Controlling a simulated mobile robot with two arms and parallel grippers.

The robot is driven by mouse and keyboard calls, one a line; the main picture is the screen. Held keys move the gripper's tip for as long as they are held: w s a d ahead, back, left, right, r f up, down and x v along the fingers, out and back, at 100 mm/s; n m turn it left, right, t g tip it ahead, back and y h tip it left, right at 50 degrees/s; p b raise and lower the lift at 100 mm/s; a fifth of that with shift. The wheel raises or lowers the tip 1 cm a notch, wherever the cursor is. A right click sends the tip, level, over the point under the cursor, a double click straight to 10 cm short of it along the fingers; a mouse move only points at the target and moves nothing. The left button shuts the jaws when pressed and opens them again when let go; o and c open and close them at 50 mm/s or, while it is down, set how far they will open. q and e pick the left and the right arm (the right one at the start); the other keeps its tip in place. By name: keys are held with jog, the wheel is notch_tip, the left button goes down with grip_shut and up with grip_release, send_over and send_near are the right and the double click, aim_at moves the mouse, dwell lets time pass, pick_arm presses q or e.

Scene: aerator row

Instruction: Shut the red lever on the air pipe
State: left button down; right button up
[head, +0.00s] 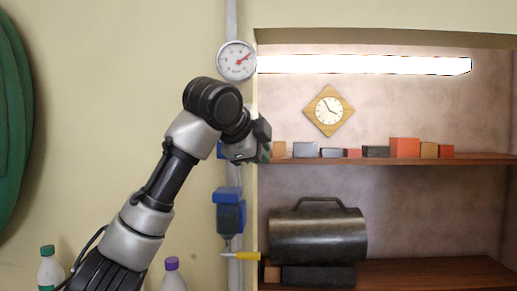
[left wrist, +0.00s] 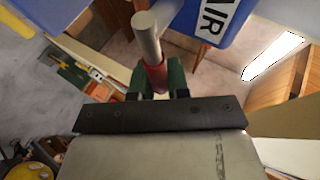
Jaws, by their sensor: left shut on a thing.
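The red lever (left wrist: 155,76) shows in the left wrist view between the green finger pads of my left gripper (left wrist: 156,83). The gripper is shut on it. A grey rod (left wrist: 148,38) extends from the red part. A blue body (left wrist: 200,14) with a white label reading "AIR" is close beside the rod. In the head view my left gripper (head: 264,152) is at the grey pipe (head: 232,176), just left of the upper shelf. There my wrist hides the lever and most of the blue body (head: 220,150). My right gripper is not in view.
Below on the pipe are another blue body (head: 230,211) and a yellow-handled lever (head: 241,256). A round gauge (head: 236,60) is above. The shelf (head: 400,159) at right holds several small blocks. Bottles (head: 173,276) are at lower left.

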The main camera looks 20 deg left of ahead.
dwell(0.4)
pick_arm(q)
jog(key=c, duration=1.1)
grip_release()
jog(key=shift+d, duration=0.15)
jog(key=shift+s, duration=0.1)
jog(key=shift+s+r, duration=0.1)
jog(key=shift+s, duration=0.1)
jog(key=b+v, duration=0.4)
jog(key=v, duration=0.6)
jog(key=shift+s+r, duration=0.1)
jog(key=shift+r, duration=0.05)
